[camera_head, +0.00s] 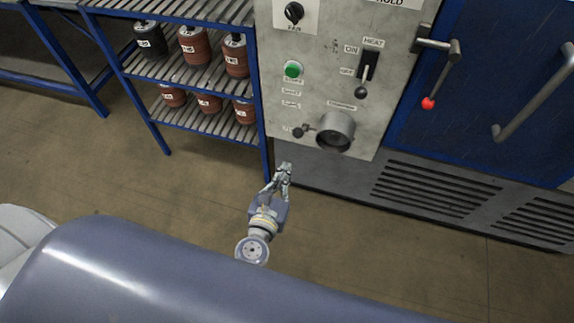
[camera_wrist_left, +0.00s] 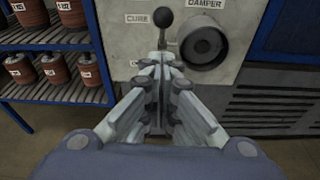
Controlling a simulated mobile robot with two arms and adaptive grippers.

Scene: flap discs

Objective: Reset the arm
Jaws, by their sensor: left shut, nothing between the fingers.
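My left gripper (camera_head: 284,168) is in the middle of the head view, in front of the lower part of a grey control panel (camera_head: 330,75). Its fingers are together and empty. In the left wrist view the gripper (camera_wrist_left: 160,60) points at the panel, with its fingertips just below a black-knobbed lever (camera_wrist_left: 165,20) beside a round damper port (camera_wrist_left: 204,45). I cannot tell whether the fingertips touch the panel. My right gripper is not in view.
A blue rack (camera_head: 255,110) with stacks of brown discs stands left of the panel. A blue door (camera_head: 490,90) with a bar handle (camera_head: 535,92) and a red-tipped lever (camera_head: 440,75) is at the right. The brown floor (camera_head: 190,185) in front of the rack is clear.

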